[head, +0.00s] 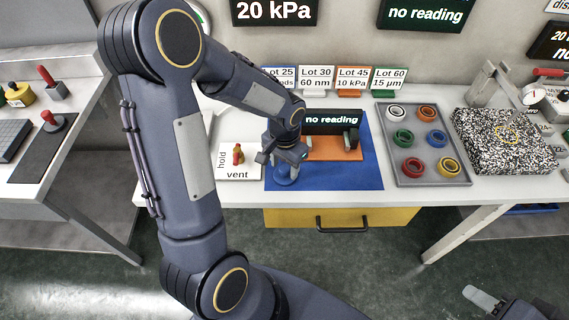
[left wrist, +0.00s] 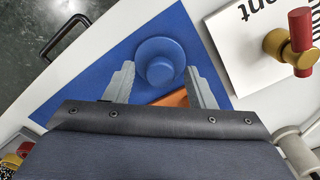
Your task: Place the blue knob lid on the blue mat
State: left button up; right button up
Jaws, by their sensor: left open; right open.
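The blue knob lid (head: 285,177) is over the front left part of the blue mat (head: 350,175), under my left gripper (head: 284,160). The left wrist view shows the round lid (left wrist: 160,48) with its knob toward the camera. The two grey fingers stand apart on either side of the knob, open. The lid seems to rest on the mat (left wrist: 100,68), with blue surface around it. My right gripper (head: 483,299) is open and empty at the bottom right, over the floor, away from the table; only part of it shows.
An orange block with a dark gauge reading "no reading" (head: 331,122) stands behind on the mat. A hold/vent card with a red-handled valve (head: 238,154) lies left. A grey tray (head: 427,177) of coloured rings and a speckled slab (head: 503,140) are right.

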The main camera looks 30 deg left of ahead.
aim_at(284, 168)
pick_arm(q)
jog(key=shift+r, duration=0.1)
jog(key=shift+r, duration=0.25)
notch_tip(284, 168, up, 11)
jog(key=s+d+r+n+t+h, duration=0.1)
jog(key=s+d+r+t+h, duration=0.1)
jog(key=s, duration=0.6)
jog(key=s+d+r+n+t+h, duration=0.1)
jog(key=s+d+r+n+t, duration=0.1)
jog(key=s, duration=0.6)
jog(key=shift+d+r+t+h+p, duration=0.4)
jog(key=shift+d+r+t, duration=0.25)
jog(key=shift+d+t, duration=0.15)
jog(key=shift+s+a, duration=0.1)
